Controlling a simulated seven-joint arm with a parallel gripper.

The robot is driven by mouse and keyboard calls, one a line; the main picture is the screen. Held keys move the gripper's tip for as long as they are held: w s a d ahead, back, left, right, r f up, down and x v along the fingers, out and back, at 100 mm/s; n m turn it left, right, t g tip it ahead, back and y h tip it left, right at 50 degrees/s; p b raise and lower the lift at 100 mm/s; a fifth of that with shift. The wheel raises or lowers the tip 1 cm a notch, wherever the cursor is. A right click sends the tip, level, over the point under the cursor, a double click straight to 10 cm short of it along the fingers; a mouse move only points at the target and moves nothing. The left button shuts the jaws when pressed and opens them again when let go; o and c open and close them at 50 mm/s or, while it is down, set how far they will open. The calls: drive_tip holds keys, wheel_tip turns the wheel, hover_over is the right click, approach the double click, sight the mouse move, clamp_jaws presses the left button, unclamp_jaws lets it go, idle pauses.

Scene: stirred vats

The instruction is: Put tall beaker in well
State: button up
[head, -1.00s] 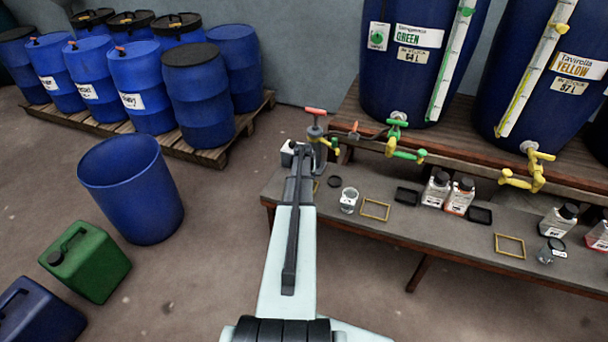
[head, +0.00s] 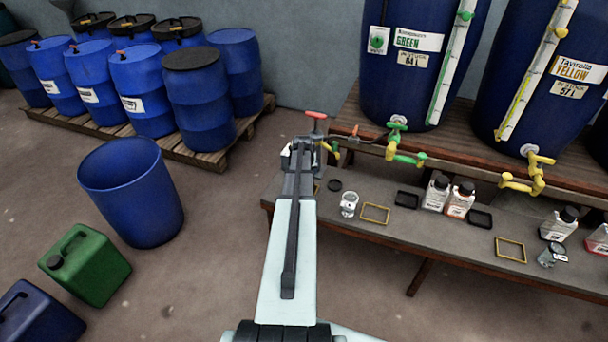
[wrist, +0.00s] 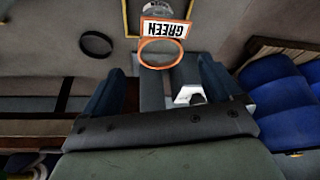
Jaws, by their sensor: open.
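Two small clear vessels with white labels stand on the low grey bench in the head view: one beaker (head: 349,204) at its left part, another (head: 552,255) at its right. I cannot tell which is the tall one. An orange ring (wrist: 161,53) with a GREEN label shows in the wrist view, just beyond my fingers; it may be the well. My gripper (wrist: 160,72) is open, its dark fingers apart. A small white object (wrist: 189,95) shows between them, and I cannot tell what it is. In the head view my arm hides most of the gripper.
Yellow frames (head: 375,213), dark trays (head: 407,199) and white bottles (head: 437,192) share the bench. A black ring (head: 335,185) lies near my gripper. Taps (head: 406,157) jut out from the blue vats (head: 420,60) above. An open blue drum (head: 130,190) stands on the floor at left.

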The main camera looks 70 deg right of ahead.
drive_tip(key=shift+v, duration=1.75)
drive_tip(key=w+a+f+n+y, duration=0.1)
drive_tip(key=w+a+f, duration=0.35)
drive_tip(key=a, duration=0.25)
drive_tip(key=w+a+f+n+y, duration=0.1)
drive_tip(key=w+a+f+n, duration=0.15)
drive_tip(key=w+a, duration=0.4)
drive_tip(key=w+a+f+y, duration=0.1)
drive_tip(key=w+a+f, duration=0.3)
drive_tip(key=a, duration=0.5)
drive_tip(key=a+f+n+g+y, duration=0.15)
drive_tip(key=a+f, duration=0.25)
drive_tip(key=a, duration=0.6)
drive_tip(key=a+f+n+g, duration=0.15)
drive_tip(key=a+f, duration=0.25)
drive_tip(key=a, duration=0.6)
drive_tip(key=s+a+f+n+g, duration=0.1)
drive_tip(key=s+a+f+n, duration=0.15)
drive_tip(key=a, duration=0.75)
drive_tip(key=s+a+f+n+g, duration=0.15)
drive_tip(key=s+a, duration=0.25)
drive_tip(key=a, duration=0.6)
drive_tip(key=s+a+f+n+g, duration=0.1)
drive_tip(key=s+a+n, duration=0.3)
drive_tip(key=s+a, duration=0.7)
drive_tip(key=shift+s+a+g, duration=0.2)
drive_tip(key=shift+s+g, duration=0.65)
drive_tip(key=shift+s, duration=0.35)
